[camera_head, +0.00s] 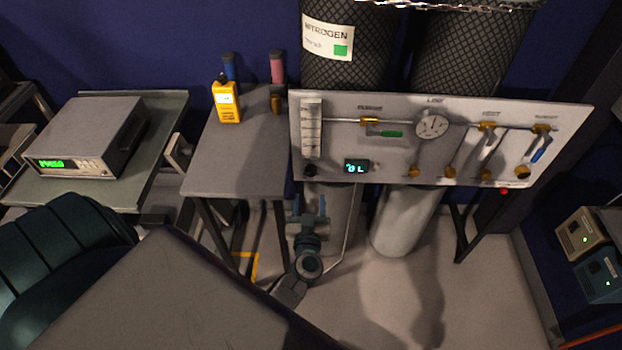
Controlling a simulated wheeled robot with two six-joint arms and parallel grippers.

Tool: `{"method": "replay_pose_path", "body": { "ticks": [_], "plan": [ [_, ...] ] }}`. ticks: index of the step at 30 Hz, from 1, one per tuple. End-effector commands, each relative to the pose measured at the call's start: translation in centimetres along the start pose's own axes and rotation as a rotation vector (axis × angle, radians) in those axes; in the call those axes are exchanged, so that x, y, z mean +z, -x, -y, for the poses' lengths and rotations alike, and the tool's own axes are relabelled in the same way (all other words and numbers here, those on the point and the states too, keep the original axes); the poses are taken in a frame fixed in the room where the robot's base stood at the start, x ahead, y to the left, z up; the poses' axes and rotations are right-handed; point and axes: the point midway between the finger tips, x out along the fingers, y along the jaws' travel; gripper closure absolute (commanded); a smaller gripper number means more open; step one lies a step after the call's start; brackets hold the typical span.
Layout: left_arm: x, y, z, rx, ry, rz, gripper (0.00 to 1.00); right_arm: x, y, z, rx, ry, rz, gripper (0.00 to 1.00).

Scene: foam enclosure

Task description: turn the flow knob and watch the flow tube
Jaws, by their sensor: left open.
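The flow tube (312,125) is a clear, pale upright tube with marks at the left end of the white gas panel (395,142). I cannot make out a float in it. The flow knob (310,171) is a small dark knob just below the tube. A small display (356,167) right of the knob glows cyan; its figure looks like "0 L". My left gripper (309,200) is open and empty, fingers pointing up the picture, just below the knob and the panel's lower edge. It appears apart from the knob. My right gripper is not in view.
Gas cylinders, one labelled nitrogen (347,50), stand behind the panel. The panel carries a gauge (432,124) and several brass valves. A bench instrument (88,137) sits far left.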

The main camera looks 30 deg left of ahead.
Motion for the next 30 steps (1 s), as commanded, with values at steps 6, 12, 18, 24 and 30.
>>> {"method": "replay_pose_path", "body": {
  "ticks": [6, 12, 18, 24, 30],
  "plan": [
    [-0.2, -4.1, 0.0, 0.002, -0.002, -0.003, 0.48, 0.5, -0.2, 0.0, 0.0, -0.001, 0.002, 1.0],
    [-0.1, -7.6, 0.0, 0.002, -0.002, -0.002, 0.48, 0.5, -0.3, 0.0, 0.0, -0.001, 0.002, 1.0],
    [0.0, -9.4, 0.0, 0.003, -0.002, 0.0, 0.48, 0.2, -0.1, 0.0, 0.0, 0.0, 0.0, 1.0],
    [0.1, -9.7, 0.0, 0.003, -0.002, 0.002, 0.48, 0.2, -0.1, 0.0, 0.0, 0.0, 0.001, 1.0],
    [0.1, -9.7, 0.0, 0.003, -0.001, 0.001, 0.62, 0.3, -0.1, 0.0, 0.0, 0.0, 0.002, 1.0]
  ]
}}
